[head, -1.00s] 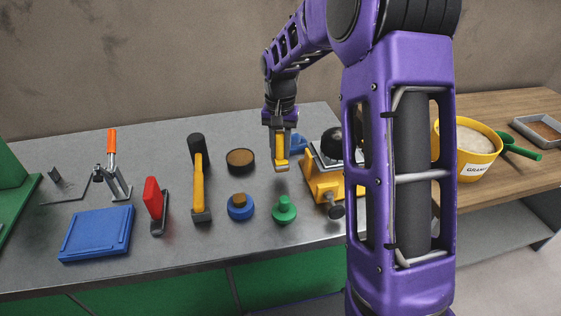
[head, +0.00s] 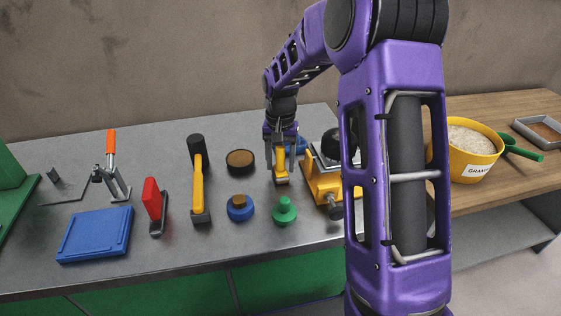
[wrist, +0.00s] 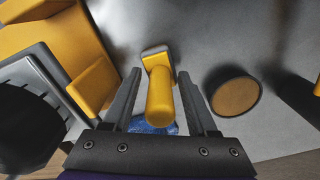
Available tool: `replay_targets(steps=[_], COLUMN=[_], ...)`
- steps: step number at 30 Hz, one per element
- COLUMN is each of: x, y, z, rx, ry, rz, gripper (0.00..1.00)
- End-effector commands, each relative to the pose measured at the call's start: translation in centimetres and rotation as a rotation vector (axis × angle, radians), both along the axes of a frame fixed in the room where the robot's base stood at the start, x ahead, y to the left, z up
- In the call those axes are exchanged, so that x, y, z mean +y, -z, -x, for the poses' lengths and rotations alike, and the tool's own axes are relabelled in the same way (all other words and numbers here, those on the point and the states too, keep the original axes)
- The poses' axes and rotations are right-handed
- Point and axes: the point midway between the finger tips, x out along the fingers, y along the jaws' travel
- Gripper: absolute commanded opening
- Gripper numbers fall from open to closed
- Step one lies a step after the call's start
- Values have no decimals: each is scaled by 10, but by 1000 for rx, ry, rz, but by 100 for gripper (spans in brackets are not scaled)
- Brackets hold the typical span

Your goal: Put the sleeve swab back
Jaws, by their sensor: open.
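A yellow-handled tool with a pale grey foot (wrist: 160,92), which I take for the sleeve swab, stands on the grey bench. It also shows in the head view (head: 281,168), left of the yellow machine. My gripper (wrist: 159,76) is open, with one finger on each side of the yellow handle and gaps showing. In the head view my gripper (head: 281,163) points down over it. A blue object (wrist: 155,127) shows partly behind the handle in the wrist view. The foot's contact with the bench looks flat, but the fingers partly hide it in the head view.
The yellow machine (head: 322,180) with a black knob stands close on the right. A round brown-filled dish (head: 240,161), a yellow-handled hammer (head: 198,185), a blue piece (head: 240,209) and a green knobbed piece (head: 284,211) are nearby. My arm hides part of the bench.

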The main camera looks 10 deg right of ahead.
Motion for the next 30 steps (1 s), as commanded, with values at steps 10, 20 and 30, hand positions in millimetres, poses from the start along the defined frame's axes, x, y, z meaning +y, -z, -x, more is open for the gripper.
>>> replay_targets(steps=[10,20,30], x=[0,0,1], y=[-36,-103,-124], z=[-1,0,1], rx=[-5,-3,1], ry=[0,0,-1], rz=[0,0,1], gripper=[58,58,58])
